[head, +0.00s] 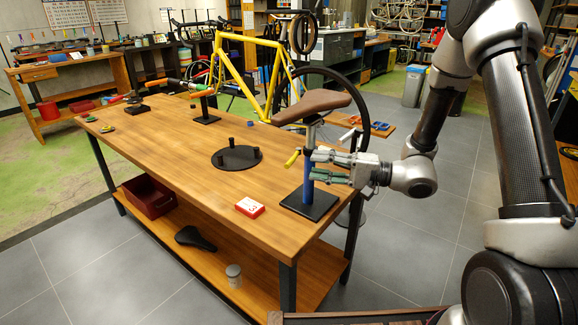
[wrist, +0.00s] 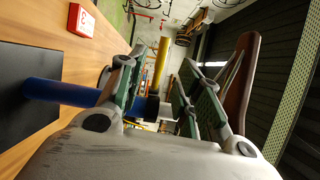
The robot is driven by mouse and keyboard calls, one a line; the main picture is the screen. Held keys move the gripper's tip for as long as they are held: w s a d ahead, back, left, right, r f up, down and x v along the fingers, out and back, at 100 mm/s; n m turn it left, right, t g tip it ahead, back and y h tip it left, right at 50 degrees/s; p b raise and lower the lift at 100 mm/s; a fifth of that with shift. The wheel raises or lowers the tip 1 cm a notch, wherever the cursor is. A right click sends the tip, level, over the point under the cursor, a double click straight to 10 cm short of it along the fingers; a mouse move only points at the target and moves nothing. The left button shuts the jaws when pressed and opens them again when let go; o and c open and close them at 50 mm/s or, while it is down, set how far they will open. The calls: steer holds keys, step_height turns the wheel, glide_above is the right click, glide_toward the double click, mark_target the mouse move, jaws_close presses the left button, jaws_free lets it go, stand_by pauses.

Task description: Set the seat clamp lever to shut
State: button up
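A brown saddle (head: 312,105) sits on a seat post above a blue tube (head: 308,185), upright on a black base plate (head: 309,204) at the table's right end. The yellow clamp lever (head: 292,158) sticks out at the tube's top, on the side away from my arm. My gripper (head: 314,166) reaches in from the right at clamp height, with its fingers apart. In the wrist view the yellow lever (wrist: 160,62) shows beyond the gap between the fingers of my gripper (wrist: 158,92). The blue tube (wrist: 62,92) passes behind one finger. The clamp is partly hidden; contact is unclear.
A red and white box (head: 250,207) lies left of the stand. A black round base with short pegs (head: 237,157) stands mid-table. A yellow bicycle frame (head: 250,75) is behind the table. A red bin (head: 149,196) and a black saddle (head: 195,238) are on the lower shelf.

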mark_target(291, 159)
steer(key=shift+n, duration=0.4)
steer(key=x, duration=0.8)
steer(key=shift+s+r, duration=0.1)
steer(key=shift+s, duration=0.05)
jaws_close()
